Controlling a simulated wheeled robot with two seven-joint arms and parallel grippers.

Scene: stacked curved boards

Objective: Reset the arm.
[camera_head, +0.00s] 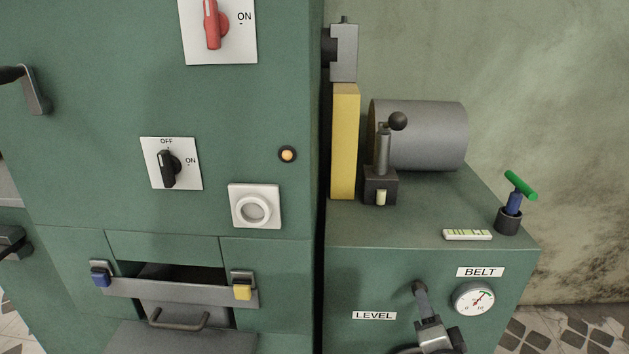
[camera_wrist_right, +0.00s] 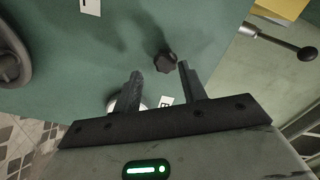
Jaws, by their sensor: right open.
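My right gripper (camera_head: 421,290) shows at the bottom of the head view, in front of the green machine's lower right panel, partly cut off by the frame edge. In the right wrist view my right gripper (camera_wrist_right: 160,70) is open, with its two dark fingers apart and nothing held. A dark lobed knob (camera_wrist_right: 166,62) on the panel appears between and just beyond the fingertips; I cannot tell whether they touch it. One finger partly covers the round gauge, whose face (camera_head: 474,299) is clear in the head view. My left gripper is not in view.
A ball-topped lever (camera_head: 383,155) stands on the green housing near a yellow block (camera_head: 345,140) and a grey cylinder (camera_head: 430,135). A green-handled valve (camera_head: 514,200) stands at its right corner. A handwheel (camera_wrist_right: 12,65) is close by. A switch cabinet (camera_head: 110,90) fills the left.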

